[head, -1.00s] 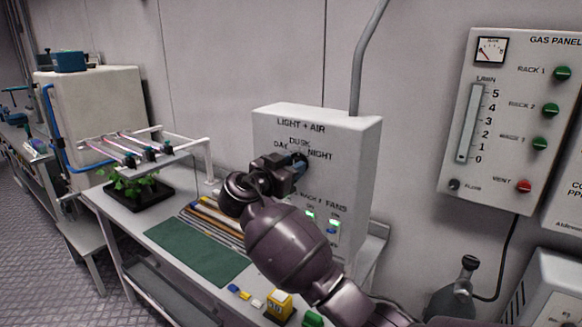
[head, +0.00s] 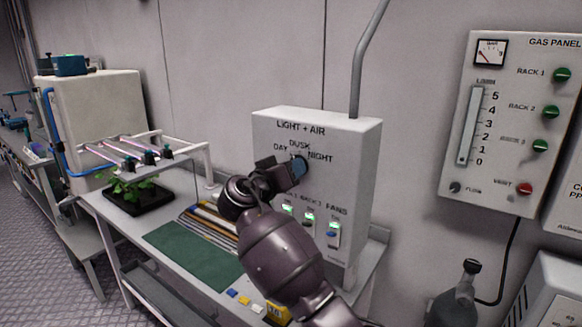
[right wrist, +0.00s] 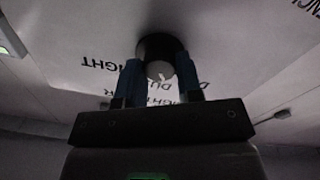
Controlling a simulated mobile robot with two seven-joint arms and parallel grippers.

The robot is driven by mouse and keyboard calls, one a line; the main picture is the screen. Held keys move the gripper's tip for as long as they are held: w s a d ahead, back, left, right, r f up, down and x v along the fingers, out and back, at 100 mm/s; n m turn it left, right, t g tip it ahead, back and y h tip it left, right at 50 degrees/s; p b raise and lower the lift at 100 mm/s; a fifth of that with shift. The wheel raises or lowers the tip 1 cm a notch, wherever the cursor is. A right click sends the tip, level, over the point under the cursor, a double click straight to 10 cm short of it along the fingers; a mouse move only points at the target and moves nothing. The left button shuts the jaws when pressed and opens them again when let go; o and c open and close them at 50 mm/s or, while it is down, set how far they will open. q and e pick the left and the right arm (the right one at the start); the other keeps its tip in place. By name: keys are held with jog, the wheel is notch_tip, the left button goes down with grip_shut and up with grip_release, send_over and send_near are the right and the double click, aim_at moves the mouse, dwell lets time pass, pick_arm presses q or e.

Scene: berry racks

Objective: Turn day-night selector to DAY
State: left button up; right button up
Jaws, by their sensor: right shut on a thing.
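The day-night selector (right wrist: 156,46) is a dark round knob in the right wrist view, between the two blue fingers of my right gripper (right wrist: 158,85). The gripper is shut on it. In the head view my right gripper (head: 297,168) is at the front of the white LIGHT + AIR box (head: 360,165), just under the labels DAY, DUSK and NIGHT. There the gripper hides most of the knob. I cannot tell which label the knob points to. The labels appear upside down in the wrist view. My left gripper is not in view.
Lit switches (head: 309,218) sit below the selector, close to my right forearm. A gas panel (head: 478,195) hangs on the wall at the right. A plant in a black tray (head: 140,200) and a green mat (head: 195,255) are on the bench at the left.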

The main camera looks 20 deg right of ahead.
jog(key=shift+n+p, duration=0.55)
jog(key=shift+n, duration=1.05)
jog(key=o, duration=0.9)
jog(key=shift+o, duration=0.2)
jog(key=shift+a, duration=0.1)
